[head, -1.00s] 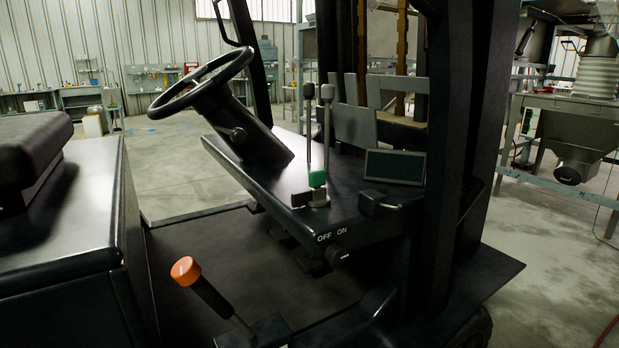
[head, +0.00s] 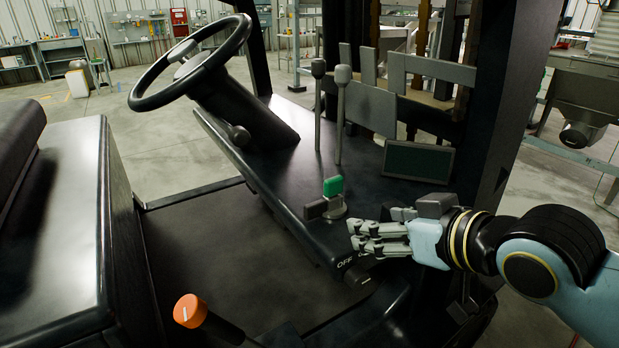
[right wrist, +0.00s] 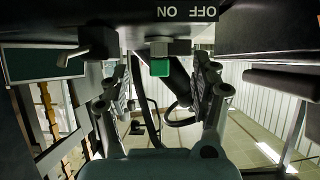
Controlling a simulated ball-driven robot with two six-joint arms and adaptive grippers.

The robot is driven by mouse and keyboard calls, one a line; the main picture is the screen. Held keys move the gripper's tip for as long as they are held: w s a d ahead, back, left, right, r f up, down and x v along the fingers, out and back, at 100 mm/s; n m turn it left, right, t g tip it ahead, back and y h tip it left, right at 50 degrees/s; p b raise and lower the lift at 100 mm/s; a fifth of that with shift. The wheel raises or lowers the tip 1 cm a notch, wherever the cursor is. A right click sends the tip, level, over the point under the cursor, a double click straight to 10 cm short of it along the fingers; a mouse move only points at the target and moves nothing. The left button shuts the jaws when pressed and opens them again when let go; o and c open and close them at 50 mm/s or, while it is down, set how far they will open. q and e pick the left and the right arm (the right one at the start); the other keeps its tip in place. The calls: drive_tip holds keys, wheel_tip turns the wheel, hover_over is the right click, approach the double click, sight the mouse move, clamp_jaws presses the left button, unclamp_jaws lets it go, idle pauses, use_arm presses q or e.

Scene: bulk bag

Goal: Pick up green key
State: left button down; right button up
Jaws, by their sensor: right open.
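The green key (head: 333,186) stands upright on the forklift's dark dashboard, beside a small grey block and below the two levers. In the right wrist view the green key (right wrist: 160,67) shows at upper middle, between the two fingers and beyond them. My right gripper (head: 354,237) is open and empty, just right of and below the key, its fingers pointing left over the OFF/ON label. The right gripper also shows in the right wrist view (right wrist: 160,90), with its fingers spread apart. My left gripper is not in view.
The steering wheel (head: 190,62) is up left of the key. Two grey levers (head: 340,115) rise behind it. A dark screen (head: 418,162) stands to the right. An orange-topped lever (head: 190,310) is at lower left. A dark mast post (head: 500,110) stands at right.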

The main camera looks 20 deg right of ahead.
sight(336, 183)
drive_tip(key=w+r+t, duration=0.2)
drive_tip(key=w+r, duration=0.1)
drive_tip(key=shift+d+y, duration=0.15)
drive_tip(key=shift+y, duration=0.25)
drive_tip(key=x, duration=1)
drive_tip(key=shift+w+r, duration=0.1)
drive_tip(key=shift+w, duration=0.3)
drive_tip(key=c, duration=1.2)
